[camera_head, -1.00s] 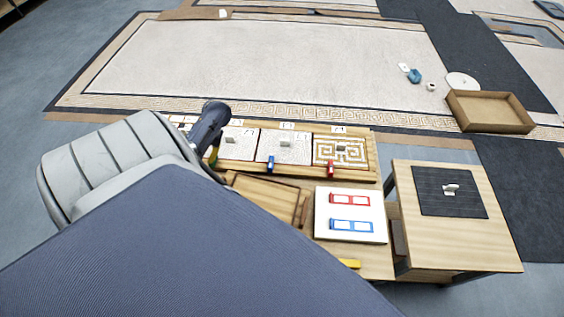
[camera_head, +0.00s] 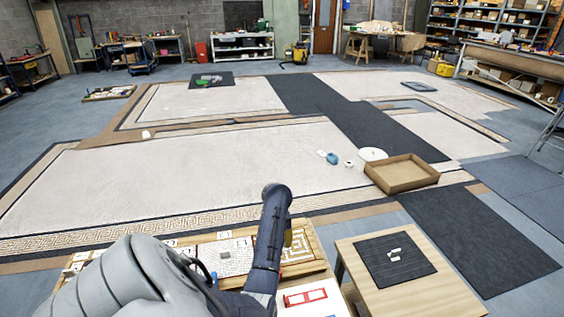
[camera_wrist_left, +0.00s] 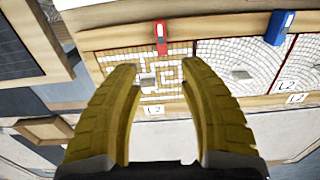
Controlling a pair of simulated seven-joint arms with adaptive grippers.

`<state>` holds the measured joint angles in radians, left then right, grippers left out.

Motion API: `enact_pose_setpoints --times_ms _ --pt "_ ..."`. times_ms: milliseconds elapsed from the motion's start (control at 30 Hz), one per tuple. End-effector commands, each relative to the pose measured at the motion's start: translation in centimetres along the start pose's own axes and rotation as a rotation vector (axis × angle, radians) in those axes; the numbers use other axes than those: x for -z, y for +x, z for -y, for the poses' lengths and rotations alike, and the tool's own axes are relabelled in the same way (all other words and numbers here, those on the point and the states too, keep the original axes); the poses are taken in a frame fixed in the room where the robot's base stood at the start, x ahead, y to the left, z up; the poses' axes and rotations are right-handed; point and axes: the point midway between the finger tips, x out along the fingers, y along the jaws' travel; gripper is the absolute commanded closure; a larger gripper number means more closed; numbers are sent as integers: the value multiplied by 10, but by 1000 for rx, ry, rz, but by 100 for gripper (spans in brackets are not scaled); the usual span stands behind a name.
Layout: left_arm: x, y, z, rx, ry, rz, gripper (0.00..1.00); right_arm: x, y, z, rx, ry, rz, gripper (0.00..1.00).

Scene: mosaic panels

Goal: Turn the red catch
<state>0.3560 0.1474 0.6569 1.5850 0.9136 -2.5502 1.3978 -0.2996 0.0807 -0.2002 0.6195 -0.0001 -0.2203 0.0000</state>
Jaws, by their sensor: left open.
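The red catch (camera_wrist_left: 161,38) stands upright on the wooden edge beside the maze-pattern mosaic panel in the left wrist view. In the head view my arm mostly hides it. My left gripper (camera_wrist_left: 156,65) is open, with its yellow fingers spread over the maze panel (camera_wrist_left: 172,86). The red catch shows beyond the fingertips, roughly centred between them, and nothing is held. I cannot tell the exact gap to it. In the head view the maze panel also shows (camera_head: 298,243) beside my arm. A blue catch (camera_wrist_left: 280,27) stands by the neighbouring panel. My right gripper is not in view.
A white board with a red frame mark (camera_head: 305,297) lies in front of the panels. A wooden table with a dark mat (camera_head: 375,270) stands to the right. An empty wooden tray (camera_head: 400,172) lies on the floor behind.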

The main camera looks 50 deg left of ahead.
Motion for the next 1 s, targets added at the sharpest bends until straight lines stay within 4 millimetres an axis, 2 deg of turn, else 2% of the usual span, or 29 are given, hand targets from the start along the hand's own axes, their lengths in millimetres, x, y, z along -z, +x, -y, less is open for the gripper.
enact_pose_setpoints --times_ms 800,1000 --pt "0 122 2 5 1 2 58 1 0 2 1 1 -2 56" --pt "0 145 2 3 1 1 58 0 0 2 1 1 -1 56"
